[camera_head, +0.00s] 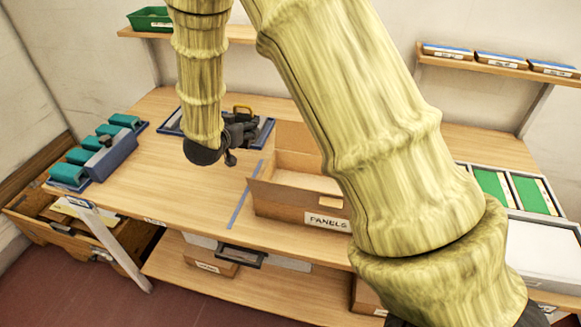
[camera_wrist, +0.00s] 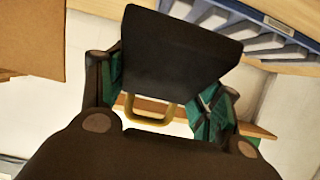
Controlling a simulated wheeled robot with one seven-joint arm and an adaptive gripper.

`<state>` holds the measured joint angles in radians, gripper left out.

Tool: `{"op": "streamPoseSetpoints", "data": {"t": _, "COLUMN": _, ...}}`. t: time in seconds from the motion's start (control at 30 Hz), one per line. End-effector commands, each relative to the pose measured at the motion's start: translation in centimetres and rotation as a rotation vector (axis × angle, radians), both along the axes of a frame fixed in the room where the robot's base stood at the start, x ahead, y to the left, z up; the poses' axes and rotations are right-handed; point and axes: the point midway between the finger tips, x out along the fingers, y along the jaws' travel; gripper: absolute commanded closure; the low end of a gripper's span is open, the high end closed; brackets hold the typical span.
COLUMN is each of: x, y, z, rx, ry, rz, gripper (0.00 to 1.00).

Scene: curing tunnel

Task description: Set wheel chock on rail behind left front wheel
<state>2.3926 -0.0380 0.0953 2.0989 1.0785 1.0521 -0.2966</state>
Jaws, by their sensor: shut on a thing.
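My gripper (camera_head: 240,130) is over the back middle of the workbench, seen from behind in the head view. In the wrist view my gripper (camera_wrist: 165,88) is shut on a dark, wedge-like block with a yellow loop handle, which I take as the wheel chock (camera_wrist: 180,48). The chock's yellow handle (camera_head: 242,110) shows just beyond the fingers in the head view; most of its body is hidden there. Whether the chock touches anything below is unclear. I cannot make out a left front wheel or a rail in either view.
A blue rack (camera_head: 112,160) with several teal blocks stands at the bench's left. A blue-edged tray (camera_head: 266,130) lies behind my gripper. An open cardboard box marked PANELS (camera_head: 285,203) is close on the right. The wooden bench (camera_head: 190,195) is clear in front.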

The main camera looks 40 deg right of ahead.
Motion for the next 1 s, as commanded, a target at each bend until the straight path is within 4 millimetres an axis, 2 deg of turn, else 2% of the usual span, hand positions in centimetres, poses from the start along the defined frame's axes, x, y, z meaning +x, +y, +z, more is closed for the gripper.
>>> {"op": "streamPoseSetpoints", "data": {"t": 0.4, "x": -0.1, "y": -0.1, "z": -4.8, "rx": 0.000, "ry": 0.002, "rz": -0.001, "gripper": 0.72}}
{"op": "streamPoseSetpoints", "data": {"t": 0.73, "x": -0.1, "y": -0.1, "z": -6.2, "rx": -0.001, "ry": 0.001, "rz": -0.001, "gripper": 0.72}}
{"op": "streamPoseSetpoints", "data": {"t": 1.0, "x": -0.1, "y": -0.1, "z": -8.9, "rx": -0.001, "ry": 0.003, "rz": -0.001, "gripper": 0.72}}
